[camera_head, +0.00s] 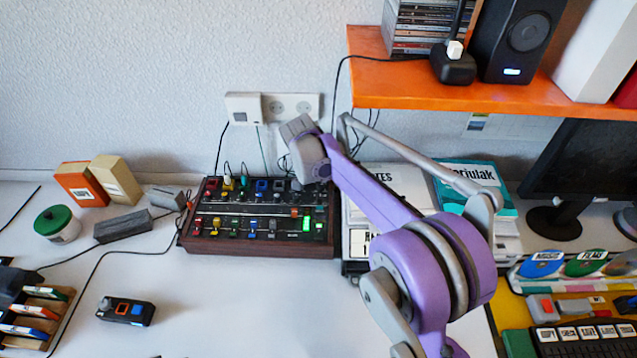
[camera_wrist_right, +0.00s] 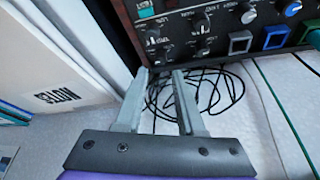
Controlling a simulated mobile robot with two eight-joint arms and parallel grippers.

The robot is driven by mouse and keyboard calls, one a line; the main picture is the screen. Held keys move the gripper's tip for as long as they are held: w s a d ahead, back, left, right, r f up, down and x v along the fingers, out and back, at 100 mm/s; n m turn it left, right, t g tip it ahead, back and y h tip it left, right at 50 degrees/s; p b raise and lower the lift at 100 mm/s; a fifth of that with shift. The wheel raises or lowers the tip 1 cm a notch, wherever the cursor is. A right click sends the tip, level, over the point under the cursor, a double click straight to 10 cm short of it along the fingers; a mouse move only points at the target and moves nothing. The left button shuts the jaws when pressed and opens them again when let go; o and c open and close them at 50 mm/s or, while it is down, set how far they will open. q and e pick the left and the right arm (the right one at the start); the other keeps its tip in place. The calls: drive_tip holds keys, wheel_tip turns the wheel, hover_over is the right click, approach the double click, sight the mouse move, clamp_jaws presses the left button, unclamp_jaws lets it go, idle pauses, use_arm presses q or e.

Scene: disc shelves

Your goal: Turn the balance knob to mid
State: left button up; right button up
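A dark mixer panel with a wooden frame (camera_head: 258,246) stands on the desk against the wall, with coloured buttons, sliders and small knobs. My right gripper (camera_wrist_right: 160,76) is open and empty in the right wrist view, its two fingers apart, near the mixer's edge. Several small black knobs (camera_wrist_right: 203,23) sit on the panel just beyond the fingertips; none is between them. Their labels are too small to read, so I cannot tell which is the balance knob or where it points. In the head view my right arm hides the panel's back right corner and my fingers. My left gripper is out of view.
Loose black cables (camera_wrist_right: 205,88) lie under the fingers behind the mixer. A white block of notes (camera_wrist_right: 50,90) stands beside the gripper. An orange shelf (camera_head: 450,90) hangs at upper right. A small black device (camera_head: 125,311) lies front left; the desk front centre is clear.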

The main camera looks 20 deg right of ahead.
drive_tip(key=x, duration=0.6)
drive_tip(key=shift+w+f, duration=0.1)
drive_tip(key=shift+f, duration=0.3)
clamp_jaws()
